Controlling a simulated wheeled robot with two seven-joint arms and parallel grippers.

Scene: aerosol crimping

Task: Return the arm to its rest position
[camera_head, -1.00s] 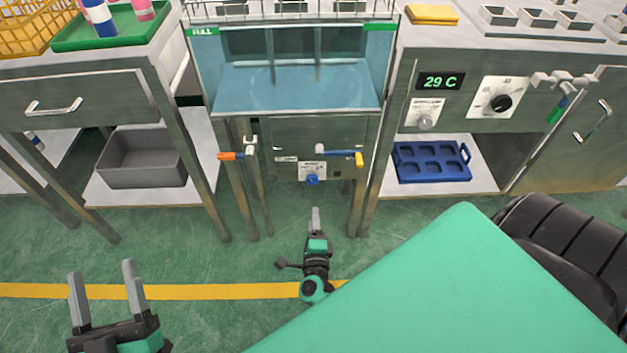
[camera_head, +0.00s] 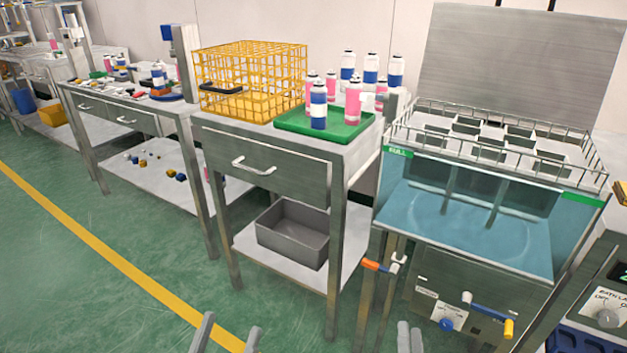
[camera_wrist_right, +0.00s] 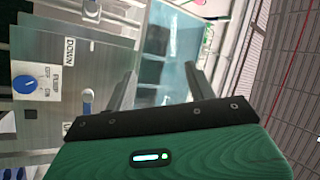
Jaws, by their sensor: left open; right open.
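My left gripper (camera_head: 228,335) shows only its two grey fingertips at the bottom edge of the head view, apart and with nothing between them. My right gripper (camera_head: 409,338) shows its fingertips at the bottom edge, right of the left one, in front of the water bath. In the right wrist view its two fingers (camera_wrist_right: 160,90) stand apart with nothing held between them. The arms behind both grippers are out of the head view.
The water bath (camera_head: 470,220) stands at right, with valve handles (camera_head: 487,308) on its front. A drawer table (camera_head: 262,176) carries a yellow wire basket (camera_head: 250,75) and a green tray (camera_head: 335,130) with cans. A grey bin (camera_head: 290,235) sits on its lower shelf. Open green floor (camera_head: 60,270) lies at left.

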